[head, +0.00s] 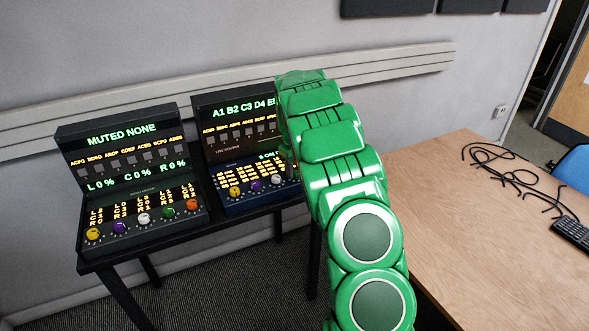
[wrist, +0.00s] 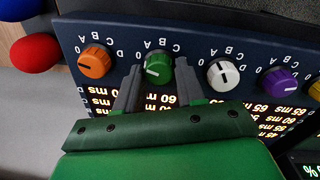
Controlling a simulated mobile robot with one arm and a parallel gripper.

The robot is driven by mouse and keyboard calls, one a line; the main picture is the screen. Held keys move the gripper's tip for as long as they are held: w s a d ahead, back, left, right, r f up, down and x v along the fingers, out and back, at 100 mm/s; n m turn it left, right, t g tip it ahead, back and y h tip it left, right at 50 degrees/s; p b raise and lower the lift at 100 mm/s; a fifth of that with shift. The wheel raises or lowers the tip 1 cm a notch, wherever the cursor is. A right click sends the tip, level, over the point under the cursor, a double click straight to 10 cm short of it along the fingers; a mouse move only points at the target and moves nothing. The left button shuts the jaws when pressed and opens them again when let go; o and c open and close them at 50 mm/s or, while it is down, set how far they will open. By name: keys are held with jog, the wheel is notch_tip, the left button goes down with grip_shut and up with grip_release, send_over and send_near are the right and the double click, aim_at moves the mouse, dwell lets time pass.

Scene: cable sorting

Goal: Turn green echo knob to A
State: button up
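The green echo knob (wrist: 158,69) is in the wrist view, on the dark blue panel of the right console (head: 240,150). A small light mark shows on its lower left side; I cannot tell which letter it points to. My gripper (wrist: 159,66) is open, with one grey finger on each side of the green knob. A small gap seems to show between the knob and each finger. In the head view my green arm hides this knob and the right end of the console. The console's upper screen reads "A1 B2 C3 D4", then is cut off.
An orange knob (wrist: 94,62) and a white knob (wrist: 223,75) flank the green one closely, with a purple knob (wrist: 280,83) beyond. A left console (head: 125,150) stands on the same black table. A wooden desk (head: 470,200) with cables (head: 515,175) is at the right.

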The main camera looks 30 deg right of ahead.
jog(key=c, duration=0.6)
jog(key=shift+m, duration=0.3)
jog(key=m, duration=0.3)
jog(key=shift+m, duration=1.6)
jog(key=shift+d, duration=0.1)
jog(key=o, duration=1)
jog(key=shift+o, duration=0.2)
